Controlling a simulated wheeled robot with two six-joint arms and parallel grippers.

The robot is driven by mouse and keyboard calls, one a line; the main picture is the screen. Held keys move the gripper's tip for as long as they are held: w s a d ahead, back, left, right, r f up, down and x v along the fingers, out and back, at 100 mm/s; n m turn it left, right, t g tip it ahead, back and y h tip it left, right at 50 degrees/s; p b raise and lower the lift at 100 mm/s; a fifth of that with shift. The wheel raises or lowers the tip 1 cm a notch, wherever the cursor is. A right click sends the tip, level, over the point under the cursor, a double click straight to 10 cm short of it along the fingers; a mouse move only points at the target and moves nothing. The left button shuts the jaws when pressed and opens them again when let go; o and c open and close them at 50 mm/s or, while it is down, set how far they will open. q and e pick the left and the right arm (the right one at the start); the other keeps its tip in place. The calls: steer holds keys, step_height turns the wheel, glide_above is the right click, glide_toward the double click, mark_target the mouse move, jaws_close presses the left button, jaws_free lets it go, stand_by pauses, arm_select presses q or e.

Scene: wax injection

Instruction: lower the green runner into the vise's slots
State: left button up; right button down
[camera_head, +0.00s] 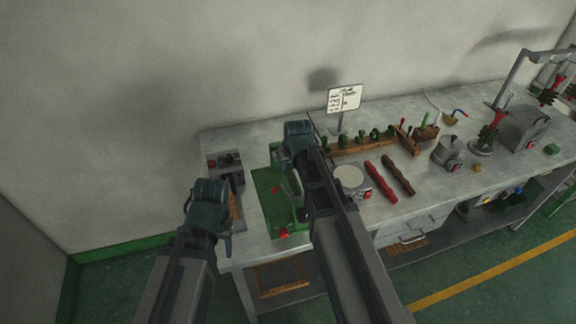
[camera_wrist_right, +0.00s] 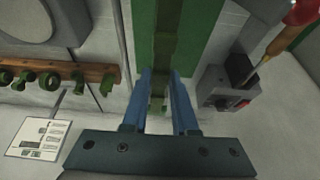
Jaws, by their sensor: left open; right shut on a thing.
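The green vise (camera_head: 265,188) stands at the left end of the bench, partly hidden by my right arm. Its green surface also fills the top middle of the right wrist view (camera_wrist_right: 202,45). My right gripper (camera_head: 299,150) is over the vise's far side, its fingertips hidden in the head view. In the right wrist view its blue fingers (camera_wrist_right: 159,100) are shut on a narrow dark green piece, the green runner (camera_wrist_right: 157,88), seen against the vise. I cannot tell whether the runner touches the slots. My left gripper (camera_head: 208,200) is open and empty, left of the vise near the bench's front edge.
A dark control box (camera_head: 225,162) with red buttons stands left of the vise. A round-topped scale (camera_head: 348,175), red bar (camera_head: 380,182) and brown bar (camera_head: 398,174) lie to the right. Behind are a wooden rack (camera_head: 352,149) with green pieces and a sign (camera_head: 344,98).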

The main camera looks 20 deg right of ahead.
steer(key=shift+f+b, duration=0.95)
steer(key=shift+f, duration=0.15)
steer(key=c, duration=0.6)
jaws_free()
steer(key=shift+r, duration=0.1)
steer(key=p+v, duration=1.2)
steer(key=v, duration=0.1)
steer(key=shift+s+r+p, duration=0.2)
steer(key=shift+r+p, duration=0.05)
steer(key=shift+p, duration=0.15)
